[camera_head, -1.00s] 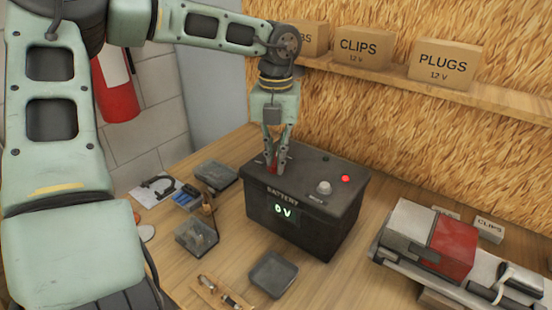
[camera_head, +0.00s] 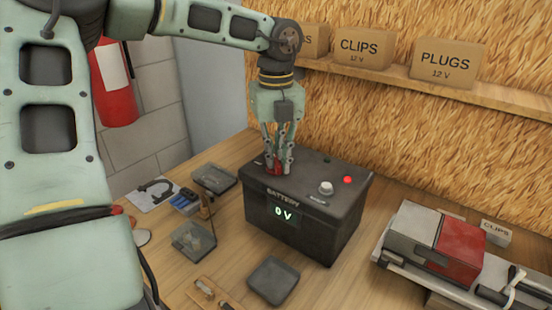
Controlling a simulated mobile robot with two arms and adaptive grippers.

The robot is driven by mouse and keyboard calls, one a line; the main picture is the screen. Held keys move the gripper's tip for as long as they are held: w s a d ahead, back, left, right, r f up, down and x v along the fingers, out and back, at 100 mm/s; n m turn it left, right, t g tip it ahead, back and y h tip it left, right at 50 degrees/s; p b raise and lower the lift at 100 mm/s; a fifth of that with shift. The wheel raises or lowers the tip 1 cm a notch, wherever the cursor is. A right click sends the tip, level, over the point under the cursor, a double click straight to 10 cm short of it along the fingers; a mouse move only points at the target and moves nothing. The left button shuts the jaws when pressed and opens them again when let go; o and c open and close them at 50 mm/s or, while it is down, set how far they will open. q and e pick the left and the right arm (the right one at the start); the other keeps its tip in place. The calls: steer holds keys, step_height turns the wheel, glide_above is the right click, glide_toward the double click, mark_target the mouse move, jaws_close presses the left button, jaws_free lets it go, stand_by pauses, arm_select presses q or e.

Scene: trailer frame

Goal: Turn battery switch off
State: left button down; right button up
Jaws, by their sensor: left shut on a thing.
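A black battery box (camera_head: 320,225) stands on the wooden bench, its front display (camera_head: 284,213) reading "0 V" in green. A red switch knob (camera_head: 274,168) sits on the left part of its top, partly hidden by the fingers. My left gripper (camera_head: 277,166) points straight down and is shut on the red knob. A grey-white knob (camera_head: 326,187) and a lit red lamp (camera_head: 348,180) are on the right part of the top. My right gripper is not in view.
A red and grey device (camera_head: 449,247) stands on the right. Boxes labelled clips (camera_head: 363,47) and plugs (camera_head: 449,62) sit on a shelf behind.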

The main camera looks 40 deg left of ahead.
arm_select(q)
steer(key=n+b, duration=0.2)
steer(key=n, duration=0.2)
steer(key=shift+f, duration=0.15)
steer(key=shift+n, duration=0.6)
steer(key=shift+n+b, duration=0.4)
steer(key=shift+n, duration=1)
steer(key=c, duration=1.7)
jaws_free()
